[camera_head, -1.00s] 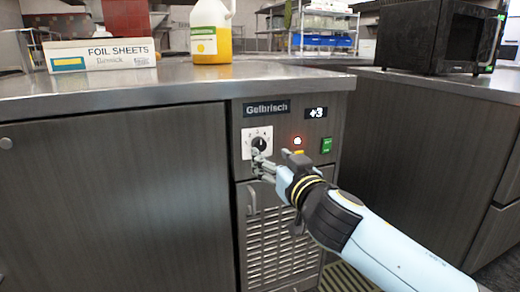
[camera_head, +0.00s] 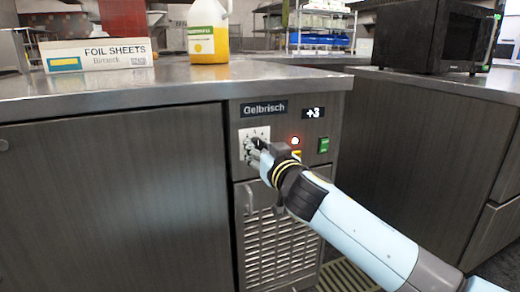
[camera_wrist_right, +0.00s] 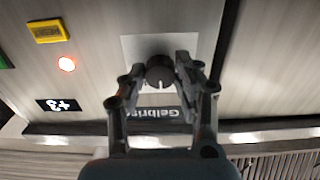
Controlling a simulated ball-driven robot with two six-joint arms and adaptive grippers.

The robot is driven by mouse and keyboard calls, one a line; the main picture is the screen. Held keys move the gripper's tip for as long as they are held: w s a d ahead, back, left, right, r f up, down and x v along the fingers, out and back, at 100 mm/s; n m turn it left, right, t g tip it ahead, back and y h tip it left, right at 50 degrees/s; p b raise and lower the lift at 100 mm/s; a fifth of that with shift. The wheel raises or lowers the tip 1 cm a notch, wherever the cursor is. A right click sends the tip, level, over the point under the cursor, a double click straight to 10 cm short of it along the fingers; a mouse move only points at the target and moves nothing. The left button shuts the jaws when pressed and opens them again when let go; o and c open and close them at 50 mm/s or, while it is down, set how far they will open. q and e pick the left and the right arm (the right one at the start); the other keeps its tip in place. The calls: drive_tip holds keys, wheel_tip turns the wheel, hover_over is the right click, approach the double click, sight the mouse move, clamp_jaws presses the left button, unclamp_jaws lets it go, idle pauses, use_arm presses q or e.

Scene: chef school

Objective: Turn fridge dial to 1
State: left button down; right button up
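The fridge dial is a black round knob (camera_wrist_right: 159,72) with a white pointer line on a pale square plate (camera_wrist_right: 130,45). In the head view the plate (camera_head: 246,134) shows on the fridge's control panel, and my gripper covers most of the knob. My right gripper (camera_head: 257,152) is at the dial. In the right wrist view its fingers (camera_wrist_right: 160,76) are apart, one on each side of the knob; I cannot tell whether they touch it. The small display (camera_head: 313,113) reads +3. My left gripper is not in view.
Right of the dial are a lit red lamp (camera_head: 295,141), a yellow button (camera_wrist_right: 48,31) and a green switch (camera_head: 324,145). The steel counter (camera_head: 150,88) overhangs the panel. On it stand a foil sheets box (camera_head: 97,55) and a yellow-filled jug (camera_head: 208,32). A vent grille (camera_head: 282,245) lies below.

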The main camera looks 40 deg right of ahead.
clamp_jaws()
